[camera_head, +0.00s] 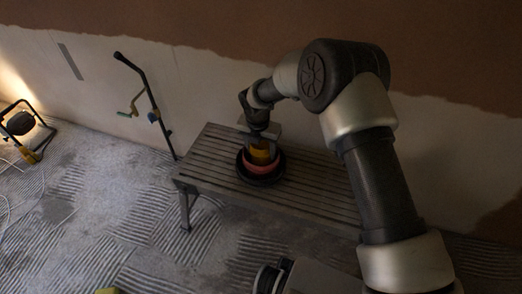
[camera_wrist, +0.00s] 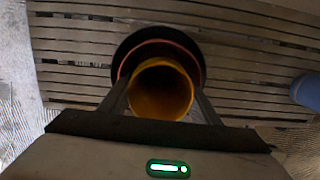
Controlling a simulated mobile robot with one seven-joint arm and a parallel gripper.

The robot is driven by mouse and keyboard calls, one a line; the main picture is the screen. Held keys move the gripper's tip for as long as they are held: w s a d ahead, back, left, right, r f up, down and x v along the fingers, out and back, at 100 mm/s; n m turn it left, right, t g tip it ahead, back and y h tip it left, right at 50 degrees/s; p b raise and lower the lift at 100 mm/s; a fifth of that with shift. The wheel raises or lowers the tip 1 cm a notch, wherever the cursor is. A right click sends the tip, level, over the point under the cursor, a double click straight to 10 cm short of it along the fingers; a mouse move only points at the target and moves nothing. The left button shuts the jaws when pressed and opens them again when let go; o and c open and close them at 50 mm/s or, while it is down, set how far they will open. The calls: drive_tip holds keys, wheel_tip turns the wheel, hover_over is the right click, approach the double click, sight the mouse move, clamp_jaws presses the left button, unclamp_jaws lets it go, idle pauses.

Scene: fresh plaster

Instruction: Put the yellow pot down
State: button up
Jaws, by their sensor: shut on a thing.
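The yellow pot (camera_head: 260,153) is small and held upright at the end of my arm, over the slatted bench. In the wrist view the yellow pot (camera_wrist: 161,90) shows its open mouth between the two dark fingers. My gripper (camera_head: 262,143) is shut on it; the fingers also show in the wrist view (camera_wrist: 160,103). A pink-red bowl (camera_head: 262,167) surrounds the lower part of the pot, inside a wider black dish (camera_head: 262,179). Whether the pot touches the bowl's bottom is hidden.
The slatted grey bench (camera_head: 315,189) stands against the wall, with bare slats on both sides of the dish. A blue object (camera_wrist: 306,92) sits at the wrist view's right edge. A black stand (camera_head: 150,95) leans left of the bench. A work lamp (camera_head: 22,125) is at far left.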

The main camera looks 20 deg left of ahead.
drive_tip(key=shift+f+b, duration=0.3)
drive_tip(key=shift+f, duration=0.05)
drive_tip(key=o, duration=0.8)
drive_tip(key=shift+r, duration=0.1)
wheel_tip(320, 180, up, 12)
drive_tip(key=s+p, duration=0.1)
drive_tip(key=p, duration=0.2)
drive_tip(key=shift+s+r, duration=0.25)
drive_tip(key=shift+s, duration=0.15)
drive_tip(key=shift+d, duration=0.1)
